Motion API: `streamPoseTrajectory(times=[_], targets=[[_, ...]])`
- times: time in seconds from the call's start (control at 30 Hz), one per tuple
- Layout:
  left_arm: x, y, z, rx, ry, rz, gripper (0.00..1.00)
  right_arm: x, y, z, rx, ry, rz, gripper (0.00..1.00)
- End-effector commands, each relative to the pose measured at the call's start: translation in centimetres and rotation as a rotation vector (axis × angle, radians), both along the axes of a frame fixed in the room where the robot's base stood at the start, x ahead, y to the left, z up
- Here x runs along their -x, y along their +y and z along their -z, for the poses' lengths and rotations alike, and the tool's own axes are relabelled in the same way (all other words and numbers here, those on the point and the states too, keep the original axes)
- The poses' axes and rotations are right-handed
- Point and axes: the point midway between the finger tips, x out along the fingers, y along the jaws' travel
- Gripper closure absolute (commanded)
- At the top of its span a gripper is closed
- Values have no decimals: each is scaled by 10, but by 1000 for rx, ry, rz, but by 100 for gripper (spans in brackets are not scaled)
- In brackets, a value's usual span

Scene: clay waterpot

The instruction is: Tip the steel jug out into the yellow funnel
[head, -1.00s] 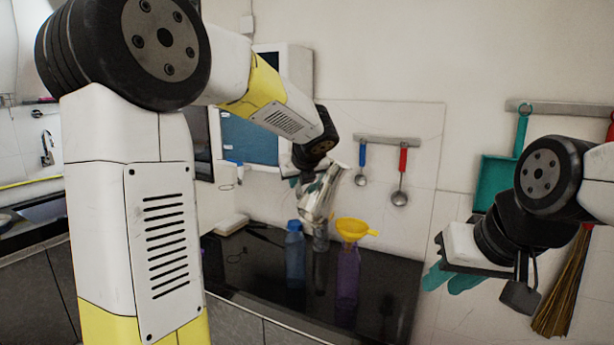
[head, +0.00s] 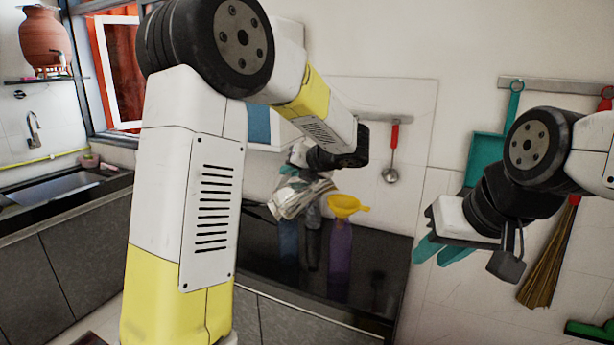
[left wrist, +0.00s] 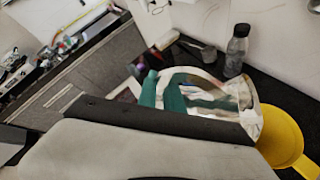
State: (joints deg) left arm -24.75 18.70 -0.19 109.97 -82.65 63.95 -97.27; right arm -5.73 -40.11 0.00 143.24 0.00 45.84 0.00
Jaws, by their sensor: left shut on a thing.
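The steel jug (head: 298,197) is shiny and lies strongly tilted above the dark counter, beside the yellow funnel (head: 345,206). My left gripper (head: 308,178) is shut on the jug; its green finger pads show against the metal in the left wrist view (left wrist: 180,92). There the jug (left wrist: 248,108) has one end close to the funnel (left wrist: 285,138). The funnel sits upright on a purple bottle (head: 340,255). I cannot see any contents or stream. My right gripper (head: 441,252) is empty and off to the right, its green fingers a little apart.
A blue bottle (head: 288,243) and a grey bottle (head: 312,240) stand left of the purple bottle. A red-handled ladle (head: 391,160) and a teal dustpan (head: 487,150) hang on the wall. A sink (head: 60,193) is at left.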

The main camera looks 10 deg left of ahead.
Motion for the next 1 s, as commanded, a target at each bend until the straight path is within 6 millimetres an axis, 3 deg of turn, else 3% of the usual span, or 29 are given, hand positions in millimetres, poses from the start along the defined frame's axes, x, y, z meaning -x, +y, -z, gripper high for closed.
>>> streamPoseTrajectory(times=[0.33, 1.0], targets=[[-1, -8, -5, -119, 43, 19, 100, 0, 0, 0, 0, 0, 0, 72], [-1, -8, -5, -126, 46, 20, 100, 0, 0, 0, 0, 0, 0, 72]])
